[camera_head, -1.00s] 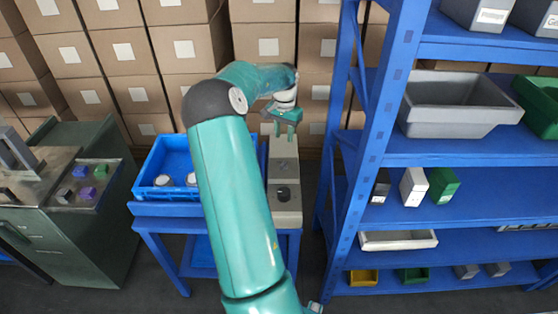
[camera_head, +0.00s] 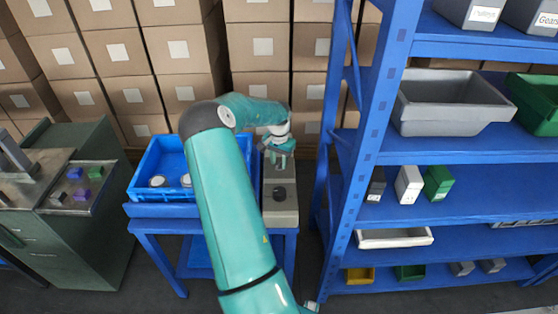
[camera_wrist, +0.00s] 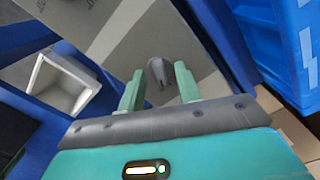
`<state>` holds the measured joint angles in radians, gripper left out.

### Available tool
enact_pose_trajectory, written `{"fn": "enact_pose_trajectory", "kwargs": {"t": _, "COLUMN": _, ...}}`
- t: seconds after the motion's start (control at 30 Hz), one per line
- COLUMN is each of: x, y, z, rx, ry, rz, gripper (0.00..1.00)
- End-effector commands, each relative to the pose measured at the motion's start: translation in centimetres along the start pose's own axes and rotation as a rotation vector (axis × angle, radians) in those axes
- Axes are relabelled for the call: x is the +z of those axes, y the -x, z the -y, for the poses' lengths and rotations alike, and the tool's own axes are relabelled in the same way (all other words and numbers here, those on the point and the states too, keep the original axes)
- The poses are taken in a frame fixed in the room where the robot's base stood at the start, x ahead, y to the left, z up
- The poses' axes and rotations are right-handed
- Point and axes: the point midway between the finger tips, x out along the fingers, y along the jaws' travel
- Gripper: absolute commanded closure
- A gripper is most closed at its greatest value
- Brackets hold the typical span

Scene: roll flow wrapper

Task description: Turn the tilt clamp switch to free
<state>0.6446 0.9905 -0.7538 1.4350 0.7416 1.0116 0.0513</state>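A grey control box (camera_head: 289,216) stands on the blue stand, right of the blue crate. My gripper (camera_head: 279,160) is over the box's far part, beyond that knob. In the wrist view my gripper (camera_wrist: 160,70) is open, its two green fingers apart. A grey switch knob (camera_wrist: 159,73) on the box shows between the fingertips; whether they touch it I cannot tell. No label for the tilt clamp or its free position is readable.
A blue crate (camera_head: 134,190) with round white-topped items stands left of the box. A blue shelf rack (camera_head: 375,100) with bins stands close on the right. Stacked cartons (camera_head: 180,50) fill the back. A green cabinet (camera_head: 95,240) is at left.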

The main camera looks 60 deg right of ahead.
Motion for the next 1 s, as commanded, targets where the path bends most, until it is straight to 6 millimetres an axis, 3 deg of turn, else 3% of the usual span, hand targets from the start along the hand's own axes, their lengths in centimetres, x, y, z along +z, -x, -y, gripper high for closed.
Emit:
{"fn": "enact_pose_trajectory", "kwargs": {"t": 0.07, "x": -0.01, "y": 0.02, "z": -0.01, "rx": 0.0, "ry": 0.0, "rz": 0.0, "gripper": 0.66}}
{"fn": "enact_pose_trajectory", "kwargs": {"t": 0.23, "x": -0.01, "y": 0.03, "z": -0.02, "rx": 0.0, "ry": 0.0, "rz": 0.0, "gripper": 1.0}}
{"fn": "enact_pose_trajectory", "kwargs": {"t": 0.67, "x": -0.05, "y": 0.05, "z": -0.06, "rx": 0.0, "ry": 0.043, "rz": 0.0, "gripper": 1.0}}
{"fn": "enact_pose_trajectory", "kwargs": {"t": 1.0, "x": -0.06, "y": 0.07, "z": -0.07, "rx": -0.002, "ry": 0.253, "rz": 0.0, "gripper": 1.0}}
